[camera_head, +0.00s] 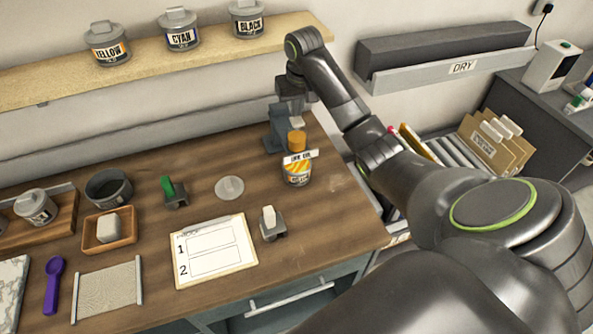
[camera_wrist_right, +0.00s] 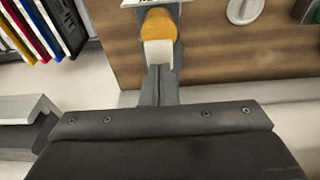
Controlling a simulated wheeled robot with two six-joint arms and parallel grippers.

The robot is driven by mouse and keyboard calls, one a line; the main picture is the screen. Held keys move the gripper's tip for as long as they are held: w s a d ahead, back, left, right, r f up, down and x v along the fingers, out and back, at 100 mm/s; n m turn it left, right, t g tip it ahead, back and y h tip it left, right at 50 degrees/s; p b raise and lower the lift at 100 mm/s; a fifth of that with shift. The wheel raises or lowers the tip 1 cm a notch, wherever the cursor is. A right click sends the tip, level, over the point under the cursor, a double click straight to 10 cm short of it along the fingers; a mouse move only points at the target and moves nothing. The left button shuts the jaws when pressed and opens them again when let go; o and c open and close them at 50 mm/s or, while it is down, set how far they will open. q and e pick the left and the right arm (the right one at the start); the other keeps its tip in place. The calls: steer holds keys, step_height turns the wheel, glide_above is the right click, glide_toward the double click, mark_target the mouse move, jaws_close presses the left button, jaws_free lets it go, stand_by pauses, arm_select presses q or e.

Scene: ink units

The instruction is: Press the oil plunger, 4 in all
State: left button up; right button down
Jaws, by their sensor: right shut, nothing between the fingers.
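The oil bottle (camera_head: 297,173) stands upright near the right back part of the wooden table, with a yellow-orange label and a white tag around its neck. Its orange plunger (camera_head: 297,142) is on top and also shows in the right wrist view (camera_wrist_right: 158,22). My right gripper (camera_head: 296,121) is shut and empty, with its pale fingertips just over the plunger's top. In the right wrist view the shut fingers (camera_wrist_right: 157,55) overlap the orange plunger. I cannot tell whether they touch it. My left gripper is not in view.
A shelf (camera_head: 155,66) holds ink tins. Folders (camera_head: 490,142) stand at the right.

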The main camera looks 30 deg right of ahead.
steer(key=shift+f, duration=0.15)
steer(key=shift+f, duration=1.2)
steer(key=shift+r, duration=1.35)
steer(key=shift+f, duration=0.1)
steer(key=shift+f, duration=1.25)
steer(key=shift+r, duration=1.35)
